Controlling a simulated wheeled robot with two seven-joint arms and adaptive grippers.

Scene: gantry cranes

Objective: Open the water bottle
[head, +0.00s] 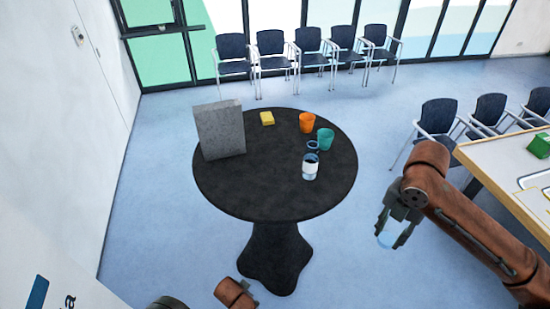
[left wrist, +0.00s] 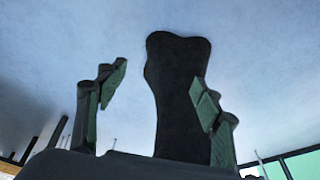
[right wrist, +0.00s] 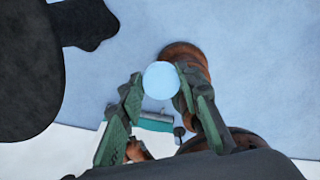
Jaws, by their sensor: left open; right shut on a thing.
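A bottle (head: 310,168) with a white label band and a dark blue ring-like top stands upright on the round black table (head: 265,190), near its right side. I cannot tell whether the ring is its cap. My right gripper (head: 396,226) is away from the table, to its lower right, shut on a pale blue, see-through object (head: 389,239). That object shows as a round disc (right wrist: 161,80) between the fingers in the right wrist view; what it is I cannot tell. My left gripper (left wrist: 158,84) is open and empty, below the tabletop, facing the table's pedestal (left wrist: 178,110).
A grey block (head: 219,130), a yellow sponge-like item (head: 267,118), an orange cup (head: 307,122) and a teal cup (head: 325,139) stand on the table. The tabletop's front is clear. A pale table (head: 500,165) with a green box (head: 540,145) is at right. Chairs line the back.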

